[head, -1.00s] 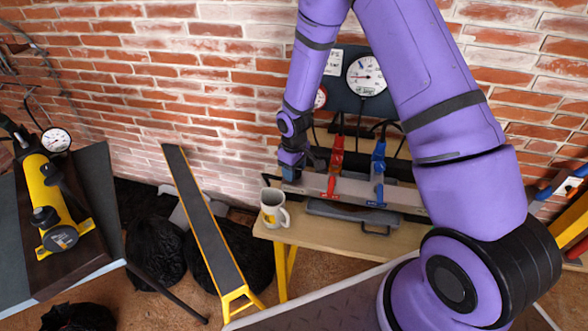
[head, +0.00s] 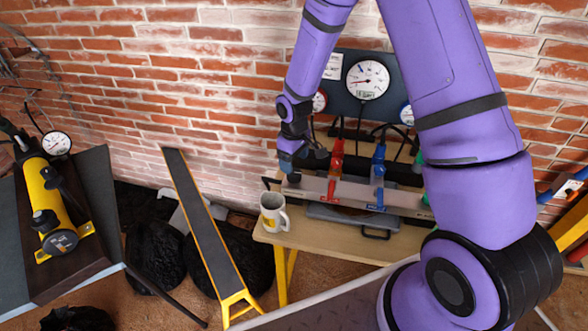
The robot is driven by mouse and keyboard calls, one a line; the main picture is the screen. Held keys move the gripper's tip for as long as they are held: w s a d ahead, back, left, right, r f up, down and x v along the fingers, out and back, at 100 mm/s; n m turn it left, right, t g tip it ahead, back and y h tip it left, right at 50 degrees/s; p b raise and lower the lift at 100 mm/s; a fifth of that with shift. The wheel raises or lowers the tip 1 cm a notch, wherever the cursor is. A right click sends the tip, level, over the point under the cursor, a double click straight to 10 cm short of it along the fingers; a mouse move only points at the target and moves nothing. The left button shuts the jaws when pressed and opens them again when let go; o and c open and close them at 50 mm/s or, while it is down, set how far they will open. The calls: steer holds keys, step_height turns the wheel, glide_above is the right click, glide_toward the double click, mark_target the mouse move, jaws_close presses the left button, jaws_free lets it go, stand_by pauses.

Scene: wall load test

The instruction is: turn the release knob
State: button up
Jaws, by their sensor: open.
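I cannot pick out the release knob for certain. A grey bar with a red lever (head: 336,165) and a blue lever (head: 378,165) lies along the bench's back. A small black handle (head: 268,183) shows at the bar's left end. A dark knob (head: 43,220) also shows on the yellow pump at the far left. My gripper (head: 300,163) hangs over the bar's left end, left of the red lever. It is open and looks empty. Its fingertips are small here, and I cannot tell whether they touch anything.
A white and yellow mug (head: 273,212) stands on the wooden bench (head: 330,240) at its left edge, close below my gripper. A gauge panel (head: 345,105) stands behind, against the brick wall. A yellow-edged ramp (head: 205,225) leans left of the bench.

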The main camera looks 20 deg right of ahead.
steer(key=shift+r, duration=2.65)
step_height(320, 180, up, 13)
steer(key=m+t, duration=0.1)
steer(key=m, duration=0.1)
glide_above(294, 172)
steer(key=s+d, duration=0.3)
steer(key=s, duration=0.1)
steer(key=s+d+r+m+t, duration=0.1)
steer(key=s+r+t, duration=0.1)
steer(key=s+r, duration=0.5)
steer(key=s+d+r+m+t, duration=0.1)
steer(key=s+r+m, duration=0.1)
steer(key=s+r, duration=0.4)
steer(key=s+d+r+m+t, duration=0.1)
steer(key=s+r, duration=0.5)
steer(key=s, duration=0.7)
steer(key=shift+d+r+m, duration=0.4)
steer(key=shift+d+m, duration=0.05)
steer(key=shift+m, duration=0.05)
